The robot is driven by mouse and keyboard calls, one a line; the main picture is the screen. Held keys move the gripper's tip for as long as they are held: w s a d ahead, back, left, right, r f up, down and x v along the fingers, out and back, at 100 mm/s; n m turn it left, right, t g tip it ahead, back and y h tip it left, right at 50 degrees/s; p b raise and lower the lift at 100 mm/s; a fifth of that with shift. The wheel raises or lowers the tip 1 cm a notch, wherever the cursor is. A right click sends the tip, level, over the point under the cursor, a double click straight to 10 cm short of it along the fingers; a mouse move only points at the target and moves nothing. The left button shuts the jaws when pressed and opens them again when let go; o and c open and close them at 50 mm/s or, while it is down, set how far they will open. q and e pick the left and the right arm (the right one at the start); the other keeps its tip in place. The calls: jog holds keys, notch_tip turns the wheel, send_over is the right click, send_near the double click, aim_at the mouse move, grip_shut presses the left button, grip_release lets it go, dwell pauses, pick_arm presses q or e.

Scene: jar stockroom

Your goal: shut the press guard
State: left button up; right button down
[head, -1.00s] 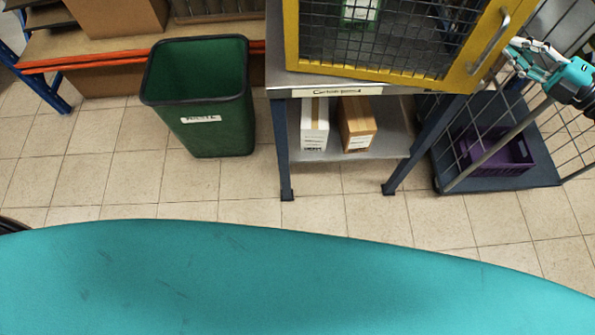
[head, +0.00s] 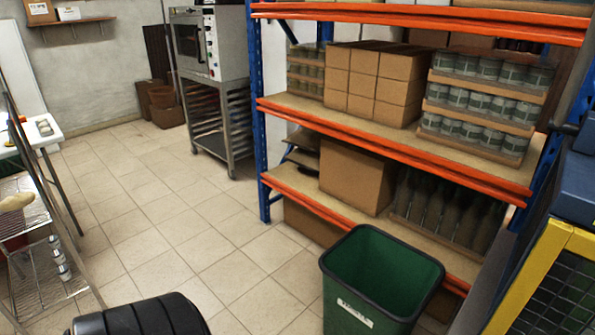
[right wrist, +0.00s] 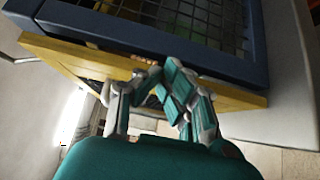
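The press guard (head: 540,270), a yellow frame with dark wire mesh, is cut off at the right edge of the head view. The dark blue press body (head: 577,190) shows just above it. In the right wrist view the yellow guard frame (right wrist: 72,58) lies alongside a dark blue frame with mesh (right wrist: 120,40). My right gripper (right wrist: 155,80) is at the guard's yellow edge, its fingers overlapping it. I cannot tell whether the fingers hold the handle, nor how far the guard stands open. My left gripper is in neither current view.
A green bin (head: 385,275) stands left of the guard, in front of an orange and blue shelf rack (head: 400,140) with boxes and jars. An oven on a wheeled rack (head: 215,115) stands further back. A wire shelf (head: 45,280) is at far left.

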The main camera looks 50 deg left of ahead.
jog(key=shift+w+d+r, duration=0.1)
jog(key=shift+d+r, duration=0.05)
jog(key=shift+r, duration=0.15)
jog(key=v, duration=0.7)
jog(key=shift+s+f, duration=0.25)
jog(key=shift+f, duration=0.1)
